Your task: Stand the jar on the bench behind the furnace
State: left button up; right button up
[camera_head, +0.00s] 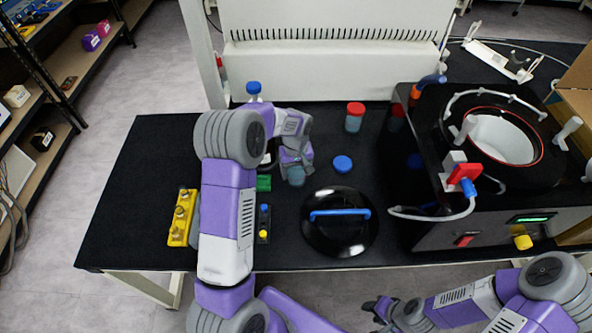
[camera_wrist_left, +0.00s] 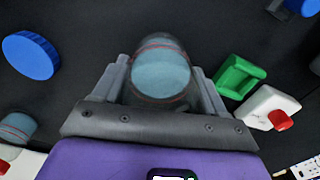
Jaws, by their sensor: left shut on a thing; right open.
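My left gripper (camera_head: 294,170) is shut on a clear jar (camera_head: 296,179) with pale blue contents, low over the black bench (camera_head: 150,150). In the left wrist view the jar (camera_wrist_left: 160,72) sits between both fingers, with a reddish line around it. No cap shows on it. Whether it touches the bench is unclear. A blue round lid (camera_head: 342,163) lies right of the jar. A large white housing with a slotted vent (camera_head: 335,60) stands at the back; I cannot tell if it is the furnace. My right gripper (camera_head: 376,308) is open and empty near the bottom edge.
A red-capped jar (camera_head: 355,118) and a blue-capped bottle (camera_head: 254,91) stand near the white housing. A black lid with a blue handle (camera_head: 340,240) lies in front. The freeze dryer (camera_head: 470,235) fills the right.

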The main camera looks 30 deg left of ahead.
pick_arm(q)
jog(key=shift+f, duration=0.15)
jog(key=o, duration=1.4)
jog(key=shift+c, duration=0.2)
jog(key=shift+r, duration=0.5)
notch_tip(320, 180, up, 11)
jog(key=shift+r+p, duration=0.2)
jog(key=shift+p, duration=1)
